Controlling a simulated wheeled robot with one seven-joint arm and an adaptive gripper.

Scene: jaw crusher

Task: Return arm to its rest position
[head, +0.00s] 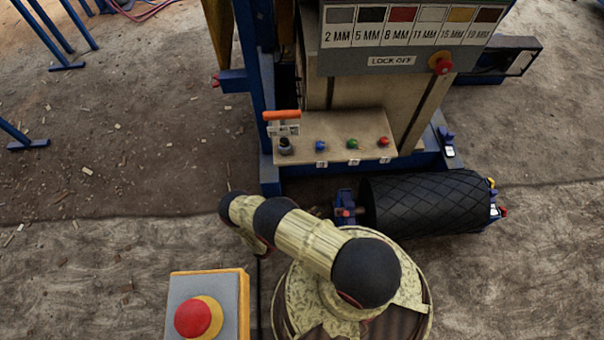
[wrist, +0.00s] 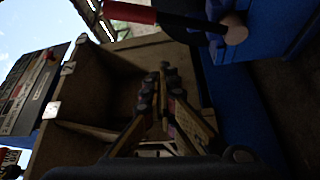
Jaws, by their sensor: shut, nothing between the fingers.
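My arm (head: 310,243), cream and black, is folded low over my base in the head view. Its gripper end is not clearly seen there. In the wrist view the two fingers of my gripper (wrist: 163,78) come together at their tips, with nothing seen between them. They point towards a tan box-like part (wrist: 85,150) of the machine; I cannot tell whether they touch it.
The blue-framed machine holds a control shelf (head: 335,128) with an orange-handled lever (head: 282,115) and several coloured knobs. A labelled size panel (head: 415,38) is above. A black ribbed roller (head: 425,203) lies right. Open ground (head: 110,150) lies left.

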